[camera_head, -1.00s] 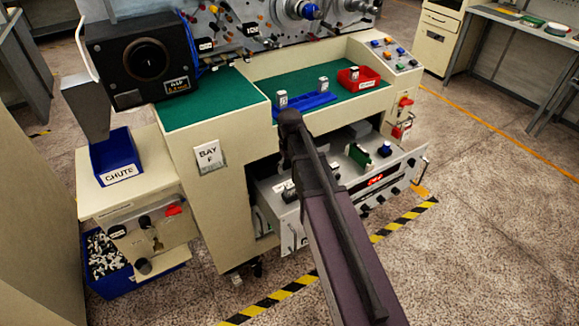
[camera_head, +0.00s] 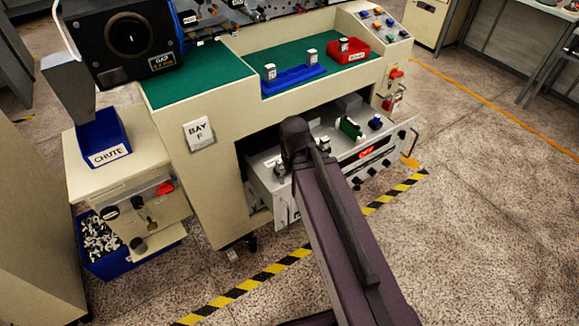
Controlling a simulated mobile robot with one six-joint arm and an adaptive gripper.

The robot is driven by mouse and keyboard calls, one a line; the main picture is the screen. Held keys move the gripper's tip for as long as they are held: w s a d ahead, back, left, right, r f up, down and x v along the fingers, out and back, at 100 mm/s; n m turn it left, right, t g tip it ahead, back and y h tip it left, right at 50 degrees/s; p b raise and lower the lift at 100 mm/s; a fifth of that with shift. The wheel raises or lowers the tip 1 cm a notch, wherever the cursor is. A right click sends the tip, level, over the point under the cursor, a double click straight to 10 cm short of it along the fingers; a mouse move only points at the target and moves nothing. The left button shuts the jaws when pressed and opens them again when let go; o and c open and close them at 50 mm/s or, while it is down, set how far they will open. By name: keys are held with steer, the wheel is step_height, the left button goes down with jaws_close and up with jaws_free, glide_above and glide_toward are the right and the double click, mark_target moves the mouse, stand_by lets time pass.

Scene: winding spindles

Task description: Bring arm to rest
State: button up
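My dark arm rises from the bottom of the head view and ends, as seen, in a rounded dark joint in front of the open instrument drawer (camera_head: 290,205). My gripper does not show; it may be hidden behind the arm. The drawer stands pulled out of the cream workbench (camera_head: 212,187), with a green part (camera_head: 350,127) and a blue knob-like part (camera_head: 376,122) on its top and a red display on its front.
A blue tray (camera_head: 294,80) and a red bin (camera_head: 347,52) stand on the green bench top. A blue chute bin (camera_head: 103,138) sits on the left side unit above a blue crate (camera_head: 114,264). The floor at the right (camera_head: 490,220) is clear.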

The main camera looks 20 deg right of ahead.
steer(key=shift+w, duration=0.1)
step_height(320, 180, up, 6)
steer(key=p, duration=0.6)
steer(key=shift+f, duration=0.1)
stand_by(1.2)
